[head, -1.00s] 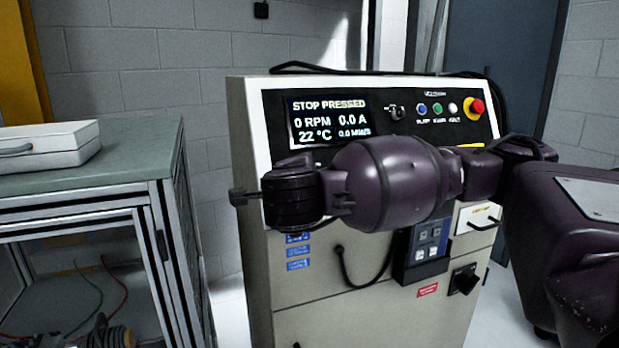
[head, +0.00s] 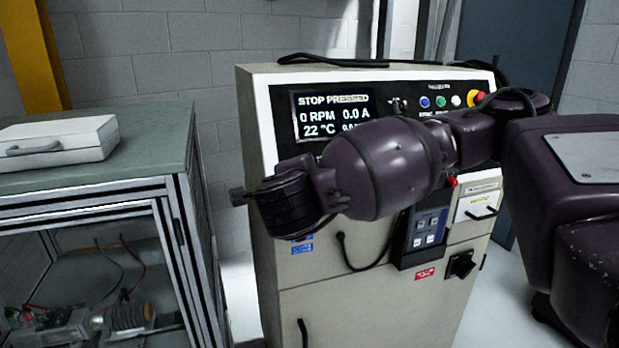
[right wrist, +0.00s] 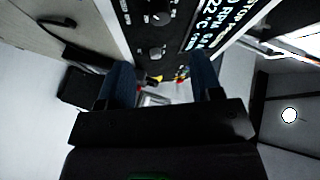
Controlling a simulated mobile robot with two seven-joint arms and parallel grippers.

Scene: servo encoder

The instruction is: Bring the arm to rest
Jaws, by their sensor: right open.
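My right arm reaches in from the right in the head view, across the front of the control cabinet (head: 365,300). My right gripper (head: 238,197) is at its left end, beside the cabinet's left edge, and only a small part of it shows. In the right wrist view the gripper's two dark blue fingers (right wrist: 162,82) stand apart with nothing held between them. The cabinet's panel lies beyond the fingertips in that view. The display (head: 332,115) reads STOP PRESSED and 0 RPM. My left gripper is not in view.
A small keypad box (head: 428,235) hangs on the cabinet front below the arm. A workbench (head: 160,165) with a white case (head: 60,143) stands at the left. A gap separates bench and cabinet.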

